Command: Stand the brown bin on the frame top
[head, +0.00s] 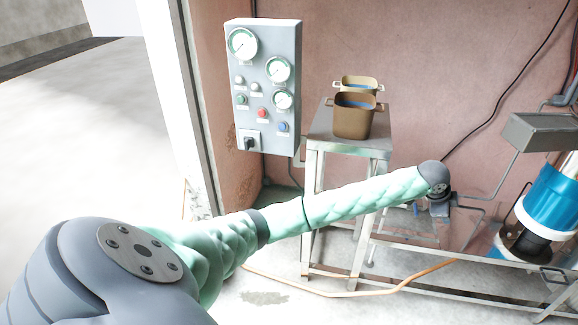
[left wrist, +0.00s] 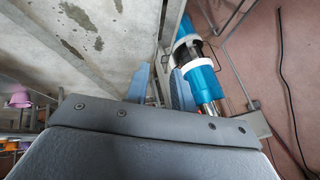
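A brown bin (head: 352,122) with side handles stands upright on the grey metal frame top (head: 322,136), in the head view's upper middle. A lighter tan bin (head: 345,82) is directly behind it, partly hidden; I cannot tell what it rests on. My left arm crosses the head view in front of the frame. My left gripper (head: 438,205) is right of and below the frame top, apart from the bin, and small in that view. In the left wrist view its two blue-grey fingers (left wrist: 161,88) are apart with nothing held between them. My right gripper is not in view.
A grey gauge panel (head: 262,80) hangs on the wall left of the frame. A blue and white cylindrical machine (head: 551,200) stands at the right, near a grey box (head: 540,132) and low metal rails. An orange hose (head: 380,291) runs across the floor.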

